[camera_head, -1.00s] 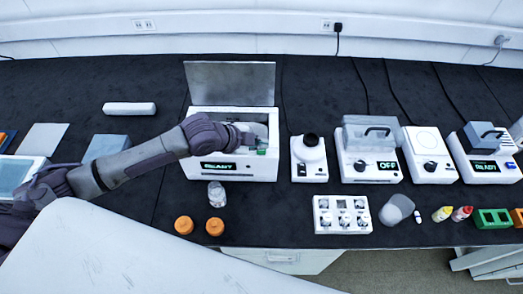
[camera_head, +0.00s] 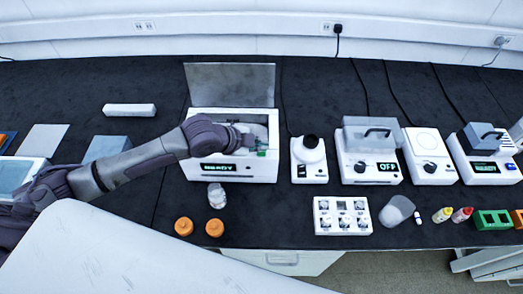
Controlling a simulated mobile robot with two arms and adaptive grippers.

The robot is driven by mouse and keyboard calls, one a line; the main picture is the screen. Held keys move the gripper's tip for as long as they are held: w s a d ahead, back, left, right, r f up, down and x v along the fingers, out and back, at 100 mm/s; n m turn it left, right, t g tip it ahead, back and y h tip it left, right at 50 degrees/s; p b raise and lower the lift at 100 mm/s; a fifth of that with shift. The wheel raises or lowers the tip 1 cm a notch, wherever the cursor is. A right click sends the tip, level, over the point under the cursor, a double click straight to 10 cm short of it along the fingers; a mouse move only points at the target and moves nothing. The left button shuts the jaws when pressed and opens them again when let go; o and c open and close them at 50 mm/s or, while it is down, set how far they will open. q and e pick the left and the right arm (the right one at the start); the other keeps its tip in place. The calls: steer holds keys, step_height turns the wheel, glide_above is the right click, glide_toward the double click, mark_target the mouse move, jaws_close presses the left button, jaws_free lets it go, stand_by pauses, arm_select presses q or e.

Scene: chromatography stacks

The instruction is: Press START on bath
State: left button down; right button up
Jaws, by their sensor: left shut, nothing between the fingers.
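A white box with a knob, an OFF display (camera_head: 387,167) and a clear cover with a dark handle (camera_head: 378,132) stands right of centre; it looks like the bath (camera_head: 352,174). I cannot make out a START label on it. My left gripper (camera_head: 251,143) is far to its left, shut and empty, over the opening of another white instrument (camera_head: 254,172) with a raised clear lid (camera_head: 230,84) and a READY display (camera_head: 218,167). Small green parts show beside the fingertips; contact is unclear. My right gripper is not in view.
A small white device (camera_head: 309,171) with a black top stands between the two instruments. A white round-topped device (camera_head: 431,170) and another READY unit (camera_head: 485,168) stand right. A jar (camera_head: 216,196), orange caps (camera_head: 184,226) and a white rack (camera_head: 342,228) lie in front.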

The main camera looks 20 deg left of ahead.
mark_target(260, 153)
arm_select(q)
steer(key=shift+f, duration=0.4)
steer(key=shift+f, duration=0.45)
stand_by(0.6)
steer(key=shift+r, duration=0.1)
steer(key=shift+r+p, duration=0.75)
steer(key=shift+p, duration=0.05)
steer(key=shift+r, duration=0.15)
step_height(260, 153, up, 5)
steer(key=p, duration=0.5)
stand_by(0.3)
